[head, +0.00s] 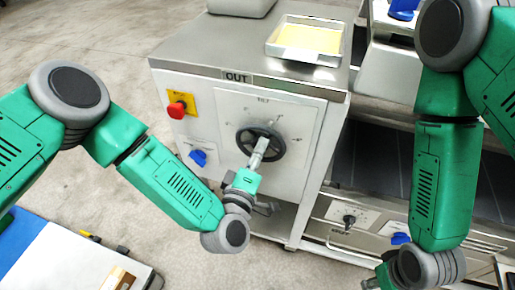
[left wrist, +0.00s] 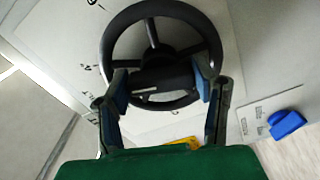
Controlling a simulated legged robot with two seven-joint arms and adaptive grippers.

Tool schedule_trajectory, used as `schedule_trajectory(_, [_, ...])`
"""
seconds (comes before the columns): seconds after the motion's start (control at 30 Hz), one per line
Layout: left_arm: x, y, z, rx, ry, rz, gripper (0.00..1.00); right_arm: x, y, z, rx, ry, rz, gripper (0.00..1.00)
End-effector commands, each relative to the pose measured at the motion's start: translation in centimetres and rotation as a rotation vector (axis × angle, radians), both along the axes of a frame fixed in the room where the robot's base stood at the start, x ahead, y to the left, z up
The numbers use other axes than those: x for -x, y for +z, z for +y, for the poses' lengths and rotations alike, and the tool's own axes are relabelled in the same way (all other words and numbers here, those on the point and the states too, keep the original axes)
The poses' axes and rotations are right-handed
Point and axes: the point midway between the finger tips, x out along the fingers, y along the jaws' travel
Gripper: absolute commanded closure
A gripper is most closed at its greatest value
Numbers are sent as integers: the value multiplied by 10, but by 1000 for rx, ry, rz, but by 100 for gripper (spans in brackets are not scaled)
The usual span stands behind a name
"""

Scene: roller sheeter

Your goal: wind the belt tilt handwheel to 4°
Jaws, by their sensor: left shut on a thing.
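The black belt tilt handwheel (head: 278,140) is on the light front panel of a steel cabinet, under a small label that seems to read TILT. It also shows in the left wrist view (left wrist: 117,35), with a few small dark scale marks beside its rim; I cannot read the angle. My left gripper (head: 260,152) is at the wheel, its fingers (left wrist: 161,86) on either side of a dark part near the lower rim and hub, shut on the handwheel. The exact contact is hard to see. My right gripper (head: 374,283) is low at the bottom edge, mostly hidden.
A red button on a yellow plate (head: 181,103) and a blue knob (head: 198,158) sit left of the wheel. A tray (head: 275,47) with a yellow sheet lies on the cabinet top. A lower panel with a black knob (head: 349,220) stands at right.

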Motion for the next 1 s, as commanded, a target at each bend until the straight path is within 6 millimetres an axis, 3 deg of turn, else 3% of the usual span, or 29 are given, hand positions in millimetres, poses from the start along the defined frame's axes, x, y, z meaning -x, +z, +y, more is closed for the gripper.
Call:
schedule_trajectory(0.3, [4,-6,-1,-117,-8,-25,76,0,6,0,0,0,0,60])
schedule_trajectory(0.83, [5,-8,-1,-138,-9,-28,76,0,6,0,0,0,0,60])
schedule_trajectory(0.87, [5,-8,-1,-138,-9,-28,40,0,6,0,0,0,0,60])
schedule_trajectory(0.9, [5,-8,-1,-137,-9,-29,26,0,6,0,0,0,0,60])
schedule_trajectory(1.0, [4,-6,-1,-136,-6,-33,26,0,6,0,0,0,0,60])
